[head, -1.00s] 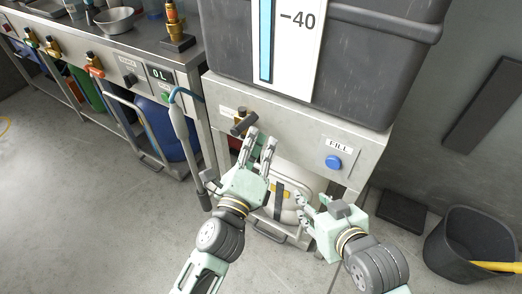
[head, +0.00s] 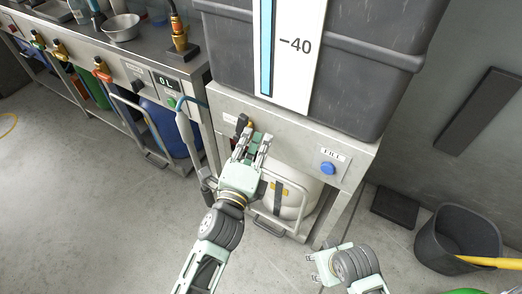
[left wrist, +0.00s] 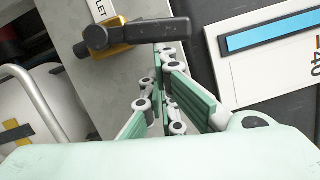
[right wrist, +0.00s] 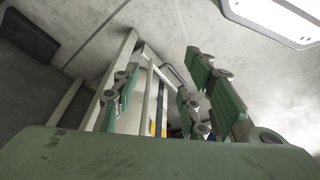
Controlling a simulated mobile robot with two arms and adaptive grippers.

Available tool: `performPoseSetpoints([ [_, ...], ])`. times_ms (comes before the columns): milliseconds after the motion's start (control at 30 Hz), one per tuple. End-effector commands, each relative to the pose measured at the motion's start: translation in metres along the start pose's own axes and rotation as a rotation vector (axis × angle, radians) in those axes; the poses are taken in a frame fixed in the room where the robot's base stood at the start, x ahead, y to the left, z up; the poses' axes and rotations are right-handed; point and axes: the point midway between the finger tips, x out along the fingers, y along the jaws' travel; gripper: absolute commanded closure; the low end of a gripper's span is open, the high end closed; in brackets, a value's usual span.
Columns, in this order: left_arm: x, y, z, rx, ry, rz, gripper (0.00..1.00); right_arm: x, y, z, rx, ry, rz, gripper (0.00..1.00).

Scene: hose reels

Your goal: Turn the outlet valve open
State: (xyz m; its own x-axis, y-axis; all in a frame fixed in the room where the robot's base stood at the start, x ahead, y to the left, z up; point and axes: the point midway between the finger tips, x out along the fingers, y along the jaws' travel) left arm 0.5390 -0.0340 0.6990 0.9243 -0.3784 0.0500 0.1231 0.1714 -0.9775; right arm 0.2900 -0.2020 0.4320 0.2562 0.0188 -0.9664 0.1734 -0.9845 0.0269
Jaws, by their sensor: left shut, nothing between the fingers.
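The outlet valve's dark handle (head: 242,122) is on the grey front panel below the big tank, with a bit of yellow beside it. In the left wrist view, the handle (left wrist: 150,33) is a dark bar over a yellow body (left wrist: 122,48), next to a label ending in "LET". My left gripper (head: 257,142) is just below and right of the handle. Its fingers are shut and empty, with the tips (left wrist: 165,50) close to the bar; I cannot tell if they touch. My right gripper (head: 308,270) is low and away from the panel, open and empty (right wrist: 158,85).
A blue FILL button (head: 327,168) is to the right on the panel. A white container (head: 290,195) stands under it. A dark bucket (head: 430,240) is at the right. A bench (head: 150,60) with a bowl (head: 121,27) is at the left. Floor at the left front is clear.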

Motion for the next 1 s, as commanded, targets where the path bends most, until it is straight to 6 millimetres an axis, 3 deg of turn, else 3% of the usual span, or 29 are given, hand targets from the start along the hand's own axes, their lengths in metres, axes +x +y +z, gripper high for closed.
performPoseSetpoints([
  [200, 0.002, -0.008, 0.008, 0.003, -0.003, -0.002, 1.0, 0.035, -0.002, 0.014, -0.004, -0.022, -0.004, 0.6],
  [400, 0.003, -0.01, 0.012, 0.004, -0.004, -0.002, 1.0, 0.056, -0.004, 0.026, -0.006, -0.033, -0.006, 0.6],
  [633, 0.003, -0.011, 0.014, 0.005, -0.003, -0.003, 1.0, 0.068, -0.004, 0.033, -0.007, -0.038, -0.006, 0.6],
  [1000, 0.003, -0.01, 0.013, 0.004, -0.001, -0.002, 1.0, 0.07, -0.004, 0.034, -0.007, -0.037, -0.006, 0.6],
])
